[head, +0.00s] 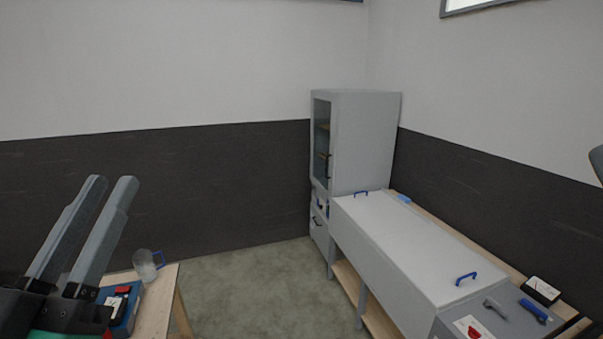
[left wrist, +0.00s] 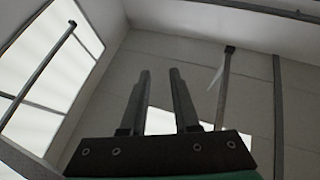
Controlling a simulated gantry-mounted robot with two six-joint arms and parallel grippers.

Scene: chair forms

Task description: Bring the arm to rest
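My left gripper (head: 111,181) points up at the lower left of the head view, over the near end of a wooden table. Its two grey fingers stand apart with a clear gap and nothing between them. The left wrist view shows the same two fingers (left wrist: 160,74) apart and empty, pointing up toward the ceiling and bright panels. A dark grey rounded piece, probably of my right arm, just enters the right edge of the head view; its fingers cannot be made out.
A wooden table (head: 157,303) at lower left carries a clear mug (head: 146,264) and a blue box with red (head: 128,300). A long grey cabinet (head: 400,247) with blue handles stands right, a tall glass-door cabinet (head: 362,140) behind it. The floor (head: 255,285) between is clear.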

